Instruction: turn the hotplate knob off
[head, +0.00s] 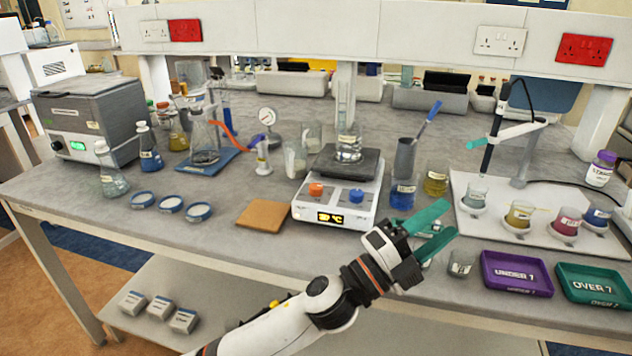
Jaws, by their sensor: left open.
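My left gripper (440,230) has green fingers spread apart and empty. It is in front and to the right of the hotplate, apart from both knobs. My right gripper is out of view.
A tall grey cylinder (404,160) and a blue-filled beaker (402,195) stand right of the hotplate. A brown square mat (263,216) lies left of the hotplate.

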